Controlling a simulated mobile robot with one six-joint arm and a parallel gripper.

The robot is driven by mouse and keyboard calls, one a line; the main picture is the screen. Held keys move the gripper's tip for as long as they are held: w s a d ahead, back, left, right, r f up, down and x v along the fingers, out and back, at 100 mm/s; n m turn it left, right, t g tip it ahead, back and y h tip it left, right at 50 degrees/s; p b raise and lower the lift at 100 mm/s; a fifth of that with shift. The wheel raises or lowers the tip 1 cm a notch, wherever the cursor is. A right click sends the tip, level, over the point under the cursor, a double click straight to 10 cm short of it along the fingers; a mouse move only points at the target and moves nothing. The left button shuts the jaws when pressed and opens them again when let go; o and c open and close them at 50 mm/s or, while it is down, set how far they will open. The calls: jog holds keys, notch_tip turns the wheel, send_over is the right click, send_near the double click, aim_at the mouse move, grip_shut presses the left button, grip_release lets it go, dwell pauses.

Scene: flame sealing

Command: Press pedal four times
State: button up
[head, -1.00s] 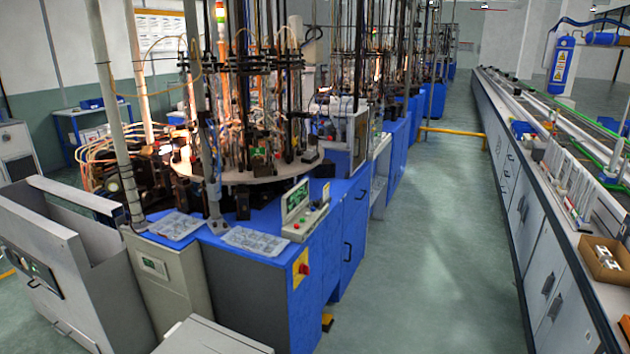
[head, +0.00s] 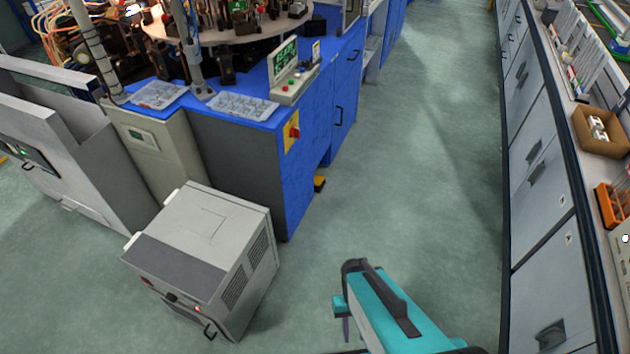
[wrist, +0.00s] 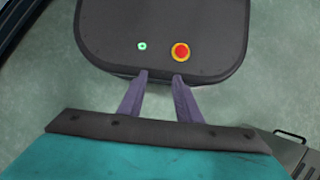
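The pedal (head: 319,184) is a small yellow and dark piece on the floor in the head view. It sits at the foot of the blue machine cabinet (head: 305,130), on its right side. My teal arm (head: 395,310) shows at the bottom of the head view, nearer to me than the pedal and apart from it. In the wrist view my gripper (wrist: 160,77) has its two purple-grey fingers spread with an empty gap between them. The pedal does not show in the wrist view.
A grey box unit (head: 205,255) stands on the floor left of my arm. A long row of white cabinets (head: 550,190) lines the right side, with a cardboard box (head: 600,132) on top. The green floor aisle (head: 420,160) between is clear.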

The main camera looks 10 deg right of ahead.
dwell(0.4)
grip_shut()
jog(key=shift+s, duration=0.1)
dwell(1.4)
